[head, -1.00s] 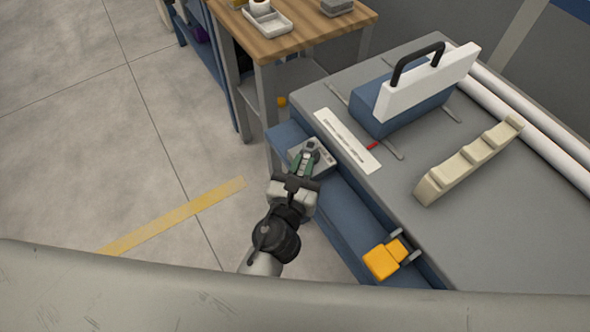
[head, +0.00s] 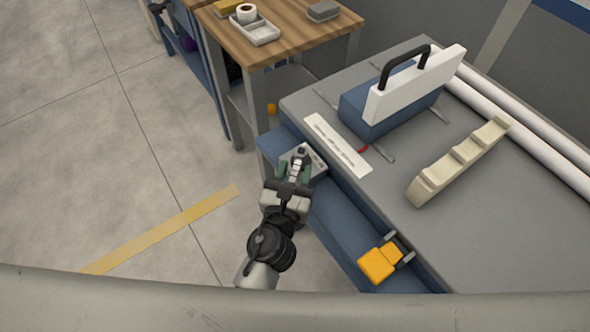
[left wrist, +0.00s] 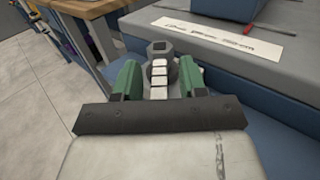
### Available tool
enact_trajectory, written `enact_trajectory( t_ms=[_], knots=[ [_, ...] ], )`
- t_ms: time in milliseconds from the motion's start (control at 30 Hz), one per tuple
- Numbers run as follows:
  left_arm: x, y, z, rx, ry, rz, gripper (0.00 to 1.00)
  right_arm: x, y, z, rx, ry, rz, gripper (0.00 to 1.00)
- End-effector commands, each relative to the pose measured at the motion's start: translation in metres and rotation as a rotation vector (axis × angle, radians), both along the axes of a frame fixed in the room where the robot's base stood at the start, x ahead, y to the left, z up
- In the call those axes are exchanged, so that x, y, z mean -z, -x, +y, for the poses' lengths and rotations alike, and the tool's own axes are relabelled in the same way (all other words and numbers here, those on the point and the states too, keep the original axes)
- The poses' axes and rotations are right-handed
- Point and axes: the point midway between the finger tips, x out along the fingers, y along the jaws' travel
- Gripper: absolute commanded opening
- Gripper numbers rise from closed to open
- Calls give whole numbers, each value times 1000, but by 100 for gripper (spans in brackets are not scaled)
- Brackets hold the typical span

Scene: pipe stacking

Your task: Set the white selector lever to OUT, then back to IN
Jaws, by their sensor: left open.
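My left gripper (head: 293,173) reaches over a small grey housing (head: 318,163) on the blue ledge at the table's side. Its two green fingers are open; the gripper also shows in the left wrist view (left wrist: 159,80). Between them stands the white ribbed selector lever (left wrist: 159,76) with a dark grey six-sided end (left wrist: 159,48). Slim gaps show beside the lever; I cannot tell whether a finger touches it. The lever also shows in the head view (head: 297,166). No IN or OUT mark is readable. My right gripper is not in view.
The grey table (head: 385,205) carries a white marked strip (head: 338,145), a blue block with a white handled panel (head: 415,84), a cream notched rack (head: 458,162) and white pipes (head: 525,130). An orange part (head: 379,264) sits on the ledge. A wooden workbench (head: 290,42) stands beyond.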

Motion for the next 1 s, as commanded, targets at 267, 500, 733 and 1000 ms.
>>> enact_trajectory(
  t_ms=[267,500,733,1000],
  knots=[
    [5,46,10,1,-1,4,42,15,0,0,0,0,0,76],
    [4,88,18,1,-1,2,42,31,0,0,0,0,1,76],
    [1,103,21,-1,0,1,42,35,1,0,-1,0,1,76],
    [1,103,21,0,1,1,42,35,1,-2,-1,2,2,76]
  ],
)
